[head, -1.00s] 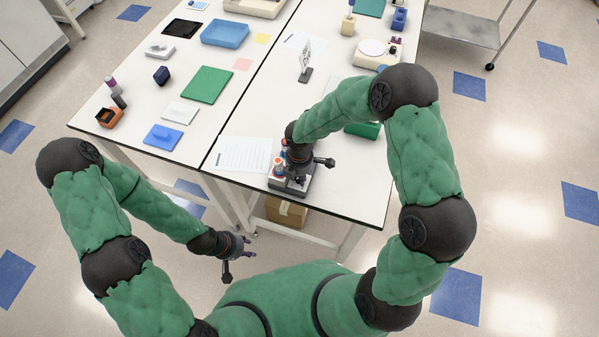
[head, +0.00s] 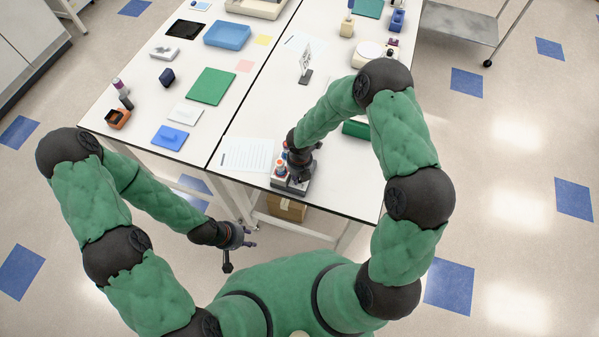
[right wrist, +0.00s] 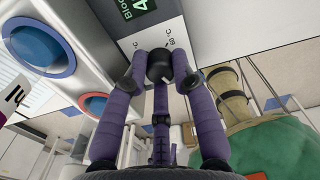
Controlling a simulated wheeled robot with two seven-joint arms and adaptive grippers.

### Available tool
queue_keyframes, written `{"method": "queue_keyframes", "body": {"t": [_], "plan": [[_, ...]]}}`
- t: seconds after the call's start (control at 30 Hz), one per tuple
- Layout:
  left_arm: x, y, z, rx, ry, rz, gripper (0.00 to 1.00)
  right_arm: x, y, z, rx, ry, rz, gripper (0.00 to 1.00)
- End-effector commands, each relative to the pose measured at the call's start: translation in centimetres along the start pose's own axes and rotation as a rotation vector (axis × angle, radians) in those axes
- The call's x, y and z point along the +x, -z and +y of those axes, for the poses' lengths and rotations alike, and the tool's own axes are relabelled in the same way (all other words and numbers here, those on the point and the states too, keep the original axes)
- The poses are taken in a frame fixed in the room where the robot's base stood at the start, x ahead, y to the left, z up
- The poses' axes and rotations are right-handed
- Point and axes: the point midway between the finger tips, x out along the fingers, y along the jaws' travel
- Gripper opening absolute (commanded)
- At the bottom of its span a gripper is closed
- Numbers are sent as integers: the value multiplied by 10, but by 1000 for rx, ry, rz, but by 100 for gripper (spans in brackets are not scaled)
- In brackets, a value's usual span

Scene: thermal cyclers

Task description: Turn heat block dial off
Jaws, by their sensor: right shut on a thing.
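The heat block (head: 291,185) is a small grey unit at the front edge of the bench, partly hidden under my right gripper (head: 298,176). In the right wrist view its grey front panel (right wrist: 178,14) carries a green-lettered display (right wrist: 135,8) and a black dial (right wrist: 160,65) with small marks beside it. The purple fingers of my right gripper (right wrist: 160,78) are closed around the dial. The dial's exact setting cannot be read. My left gripper (head: 248,237) hangs empty in front of the bench, its fingers apart.
Blue-ringed (right wrist: 40,47) and red-ringed (right wrist: 95,104) round parts sit beside the panel. A printed sheet (head: 246,154) lies left of the heat block. A dark green object (head: 355,128) lies behind my right forearm. A cardboard box (head: 287,208) is under the bench.

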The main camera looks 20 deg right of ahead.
Motion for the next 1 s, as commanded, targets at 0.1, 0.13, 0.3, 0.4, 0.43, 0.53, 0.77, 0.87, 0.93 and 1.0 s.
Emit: {"method": "queue_keyframes", "body": {"t": [0.1,0.13,0.3,0.4,0.43,0.53,0.77,0.87,0.93,1.0], "plan": [[-11,0,4,0,0,0,40,-3,1,0,-105,0,1,0],[-13,0,5,0,0,0,40,-3,0,0,-131,0,1,0],[-22,-1,8,0,0,0,40,-3,0,0,-258,0,1,0],[-26,-1,9,0,0,0,40,-2,0,0,-320,0,1,0],[-27,-1,10,0,0,0,40,-2,0,0,-336,0,1,0],[-30,-1,11,0,0,0,40,-2,0,0,-380,0,1,0],[-33,-1,12,0,0,0,40,-1,0,-1,-442,1,1,0],[-34,-1,12,0,0,0,40,0,0,-1,-451,1,1,0],[-34,-1,12,0,0,0,40,0,0,-1,-454,1,1,0],[-34,-1,12,0,0,0,40,0,0,-1,-455,1,1,0]]}}
